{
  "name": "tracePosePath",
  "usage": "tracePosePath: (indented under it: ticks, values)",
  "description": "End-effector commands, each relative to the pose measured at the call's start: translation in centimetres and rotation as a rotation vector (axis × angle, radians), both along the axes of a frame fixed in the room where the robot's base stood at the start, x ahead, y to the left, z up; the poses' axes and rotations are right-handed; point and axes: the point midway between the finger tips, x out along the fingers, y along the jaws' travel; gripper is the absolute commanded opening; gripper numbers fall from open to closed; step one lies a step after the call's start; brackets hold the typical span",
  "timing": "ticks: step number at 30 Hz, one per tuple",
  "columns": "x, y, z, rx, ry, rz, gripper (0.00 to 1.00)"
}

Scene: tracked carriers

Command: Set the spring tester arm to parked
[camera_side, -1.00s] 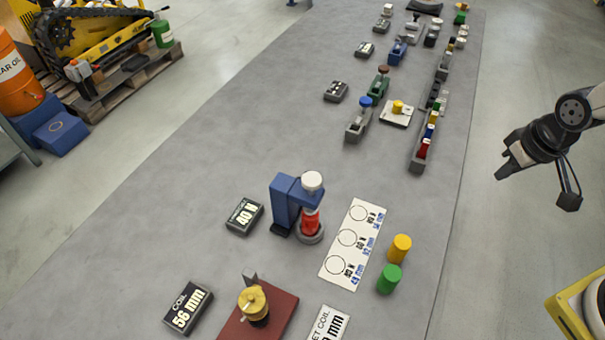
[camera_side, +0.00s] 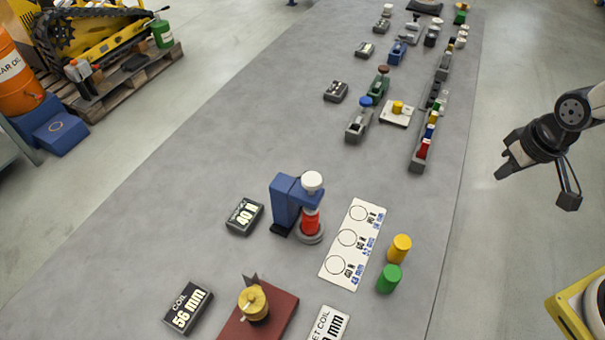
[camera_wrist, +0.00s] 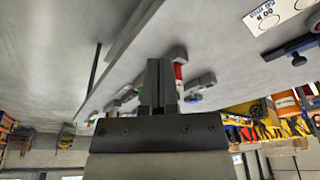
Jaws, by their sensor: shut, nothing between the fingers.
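The spring tester (camera_side: 284,205) is a blue post with a short blue arm reaching right, topped by a white knob (camera_side: 312,181). Under the arm a red coil (camera_side: 311,220) stands on a round grey base; I cannot tell if the arm presses on it. A dark display (camera_side: 244,216) left of the tester reads 40 N. My gripper (camera_side: 500,170) hangs at the right, beyond the table edge and well away from the tester. In the wrist view my gripper (camera_wrist: 160,80) is shut and empty.
A white card with circles (camera_side: 332,268) lies right of the tester, beside yellow (camera_side: 400,247) and green (camera_side: 389,278) cylinders. A red-brown plate (camera_side: 285,311) with a brass-coloured part stands in front, near a 56 mm display (camera_side: 188,307). Small devices and a grey rack (camera_side: 417,163) stand further back.

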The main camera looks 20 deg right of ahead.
Motion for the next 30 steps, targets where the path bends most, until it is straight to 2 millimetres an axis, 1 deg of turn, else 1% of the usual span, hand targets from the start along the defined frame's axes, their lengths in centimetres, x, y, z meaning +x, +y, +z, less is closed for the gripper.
tracePosePath:
  ticks: [13,14,15,17,18,20,21,26,30]
  values:
    - [0.0,0.0,0.0,0.0,0.0,0.0,0.0]
    - [0.0,0.0,0.0,0.0,0.0,0.0,0.1]
    - [0.0,0.0,0.0,0.0,0.0,0.001,0.22]
    - [0.1,0.1,0.0,-0.001,0.0,0.009,0.41]
    - [0.2,0.1,0.0,-0.003,0.001,0.019,0.54]
    - [0.5,0.3,0.1,-0.008,0.002,0.042,0.73]
    - [0.8,0.4,0.1,-0.013,0.004,0.067,0.78]
    - [2.6,1.5,0.3,-0.041,0.016,0.226,0.78]
    - [5.0,3.0,0.6,-0.078,0.028,0.439,0.78]
